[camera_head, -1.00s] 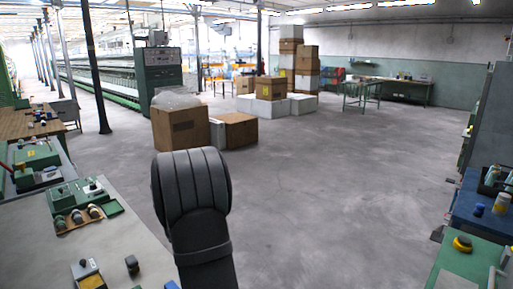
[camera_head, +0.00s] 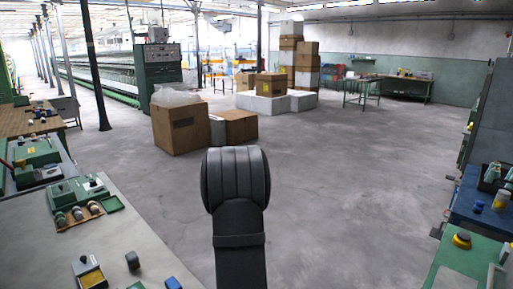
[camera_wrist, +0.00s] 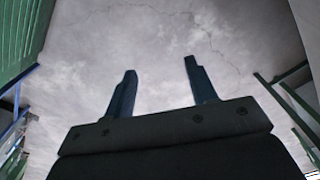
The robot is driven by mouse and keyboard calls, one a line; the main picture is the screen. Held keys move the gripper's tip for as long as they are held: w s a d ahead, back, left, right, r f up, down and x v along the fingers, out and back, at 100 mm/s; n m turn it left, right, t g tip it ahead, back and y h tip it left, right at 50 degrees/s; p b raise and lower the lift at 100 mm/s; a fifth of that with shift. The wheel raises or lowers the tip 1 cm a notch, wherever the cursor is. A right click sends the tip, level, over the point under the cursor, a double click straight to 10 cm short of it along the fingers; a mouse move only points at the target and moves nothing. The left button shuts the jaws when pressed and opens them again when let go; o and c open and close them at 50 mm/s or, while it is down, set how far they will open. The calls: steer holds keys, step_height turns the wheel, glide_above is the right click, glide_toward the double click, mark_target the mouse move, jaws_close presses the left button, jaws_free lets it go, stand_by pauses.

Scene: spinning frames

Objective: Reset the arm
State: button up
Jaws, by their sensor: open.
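My gripper (camera_wrist: 161,82) shows in the wrist view with its two dark fingers spread apart and nothing between them. Behind the fingertips there is only bare grey concrete floor. In the head view my arm stands upright at the lower middle, over the open floor between the left workbench and the right benches. The gripper itself cannot be made out in the head view.
A grey workbench (camera_head: 150,235) with small tools and spools is at the left. A green bench (camera_head: 455,262) and a blue one (camera_head: 468,205) stand at the right. Cardboard boxes (camera_head: 181,128) sit on the floor further back. The middle floor is clear.

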steer(key=s+d+f+m, duration=0.2)
steer(key=s+d+f, duration=0.25)
steer(key=d, duration=0.25)
steer(key=w+r+m, duration=0.1)
steer(key=w+r, duration=0.4)
steer(key=r, duration=0.3)
steer(key=shift+w+a+m, duration=0.4)
steer(key=shift+a, duration=0.05)
steer(key=o, duration=1.1)
steer(key=shift+a+r, duration=0.1)
steer(key=shift+c, duration=0.2)
steer(key=w+a+r+m, duration=0.15)
steer(key=a+r, duration=0.35)
steer(key=a, duration=0.5)
steer(key=a+r+m, duration=0.2)
steer(key=a+r, duration=0.3)
steer(key=a, duration=0.4)
steer(key=w+a+r+m, duration=0.15)
steer(key=a+r, duration=0.35)
steer(key=a, duration=0.5)
steer(key=s+a+r+m, duration=0.2)
steer(key=s+a+r, duration=0.4)
steer(key=a, duration=0.5)
glide_above(132, 255)
step_height(132, 255, down, 9)
steer(key=shift+r, duration=0.1)
